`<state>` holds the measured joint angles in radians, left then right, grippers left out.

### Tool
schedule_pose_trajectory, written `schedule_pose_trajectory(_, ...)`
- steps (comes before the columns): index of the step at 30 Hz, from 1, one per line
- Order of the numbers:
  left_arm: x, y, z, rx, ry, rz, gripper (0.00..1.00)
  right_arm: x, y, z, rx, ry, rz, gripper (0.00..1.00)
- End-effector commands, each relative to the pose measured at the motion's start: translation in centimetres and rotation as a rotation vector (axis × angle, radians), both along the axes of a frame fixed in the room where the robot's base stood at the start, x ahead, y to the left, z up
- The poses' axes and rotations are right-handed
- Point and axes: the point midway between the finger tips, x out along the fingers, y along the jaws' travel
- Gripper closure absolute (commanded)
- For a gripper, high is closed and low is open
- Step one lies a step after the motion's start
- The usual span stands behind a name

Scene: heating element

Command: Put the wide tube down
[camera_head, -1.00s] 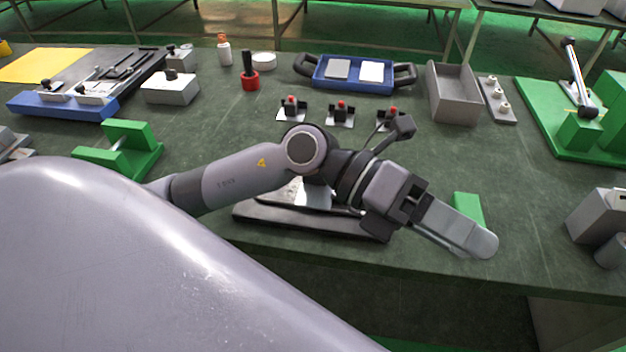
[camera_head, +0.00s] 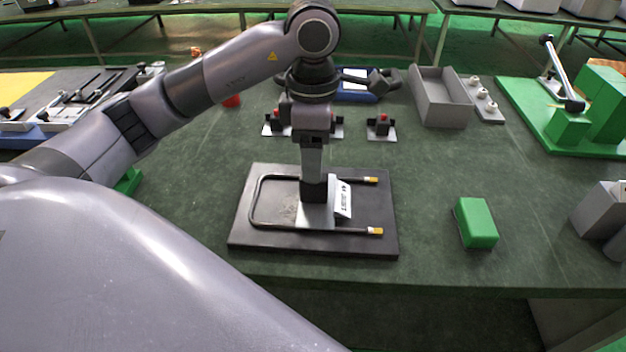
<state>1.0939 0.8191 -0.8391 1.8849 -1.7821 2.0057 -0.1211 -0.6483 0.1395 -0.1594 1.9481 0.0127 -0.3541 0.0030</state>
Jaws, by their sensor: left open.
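A dark U-shaped tube (camera_head: 254,205) with yellow-tipped ends lies over a black base plate (camera_head: 245,240). Its bend is on the left and its two ends point right. A silver bracket (camera_head: 315,216) with a white printed label (camera_head: 344,201) stands at the middle of the plate. My left gripper (camera_head: 314,190) points straight down at the tube's upper leg, just behind the bracket. It is open; its fingers overlap in this view, so I cannot tell whether they touch the tube. My right gripper is out of view.
A green block (camera_head: 477,222) lies right of the plate. Small red-topped fixtures (camera_head: 382,127) stand behind it. A grey open box (camera_head: 441,97) and a green fixture (camera_head: 545,115) are at the back right. The table between plate and green block is clear.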

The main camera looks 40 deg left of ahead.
Motion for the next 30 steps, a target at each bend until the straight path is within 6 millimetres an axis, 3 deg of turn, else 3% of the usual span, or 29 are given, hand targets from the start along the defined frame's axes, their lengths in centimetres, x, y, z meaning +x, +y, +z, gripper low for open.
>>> schedule_pose_trajectory(5,0.0,0.1,-0.2,0.005,0.001,0.0,0.43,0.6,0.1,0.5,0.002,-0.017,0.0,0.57)
schedule_pose_trajectory(14,-0.3,0.1,-2.6,0.005,0.004,0.0,0.43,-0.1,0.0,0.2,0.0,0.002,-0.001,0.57)
schedule_pose_trajectory(24,-0.7,0.1,-6.7,0.004,0.003,-0.001,0.43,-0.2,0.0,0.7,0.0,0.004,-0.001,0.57)
schedule_pose_trajectory(30,-0.6,0.1,-7.1,0.004,0.0,-0.001,0.43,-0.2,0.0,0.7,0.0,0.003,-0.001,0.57)
